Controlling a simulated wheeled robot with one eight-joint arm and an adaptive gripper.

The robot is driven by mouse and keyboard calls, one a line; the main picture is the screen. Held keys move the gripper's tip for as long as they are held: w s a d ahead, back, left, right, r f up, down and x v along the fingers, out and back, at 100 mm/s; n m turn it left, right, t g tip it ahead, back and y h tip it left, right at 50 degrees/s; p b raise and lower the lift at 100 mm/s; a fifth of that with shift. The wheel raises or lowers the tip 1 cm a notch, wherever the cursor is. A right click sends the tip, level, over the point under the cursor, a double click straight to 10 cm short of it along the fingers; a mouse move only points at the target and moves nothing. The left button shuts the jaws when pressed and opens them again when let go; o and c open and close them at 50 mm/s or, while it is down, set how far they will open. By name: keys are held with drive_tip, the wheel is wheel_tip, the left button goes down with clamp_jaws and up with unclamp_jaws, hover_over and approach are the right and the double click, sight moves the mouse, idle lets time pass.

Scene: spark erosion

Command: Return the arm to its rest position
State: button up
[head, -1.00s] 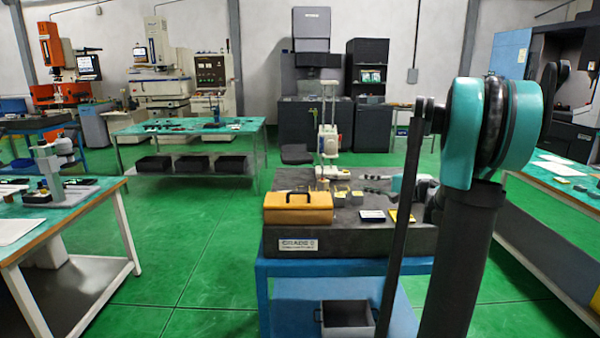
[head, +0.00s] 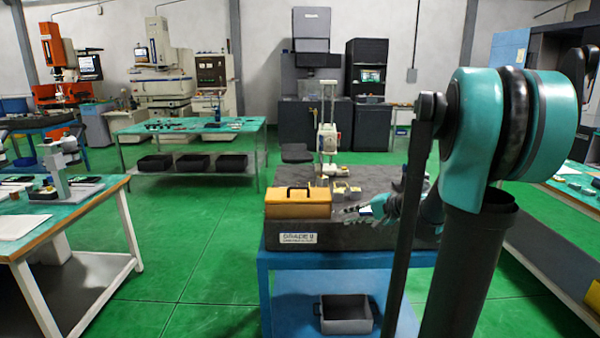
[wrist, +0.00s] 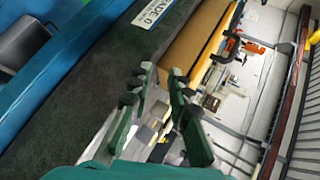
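My gripper (head: 340,214) is above the front part of the dark granite surface plate, right of the tan case, in the head view. In the wrist view my gripper (wrist: 161,75) has its green fingers apart, with a gap between them and nothing held. My arm comes in from the right, partly hidden behind my own upper links.
The granite plate (head: 345,236) stands on a blue stand (head: 300,262) with a grey bin (head: 346,314) below. The tan case (head: 298,204), small blocks (head: 342,188) and a white upright instrument (head: 327,140) are near my gripper. Green floor (head: 200,260) is free at left.

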drive_tip(key=s+d+f+n+g+h, duration=0.1)
drive_tip(key=s+f+n+g+h, duration=0.1)
drive_tip(key=s+f, duration=0.6)
drive_tip(key=s+d+f+n+g+h, duration=0.1)
drive_tip(key=s+f+n+h, duration=0.4)
drive_tip(key=s, duration=1.2)
wheel_tip(320, 180, down, 3)
drive_tip(key=shift+d+f+n+g+h, duration=0.25)
drive_tip(key=shift+d+g+h, duration=0.2)
drive_tip(key=shift+h, duration=0.65)
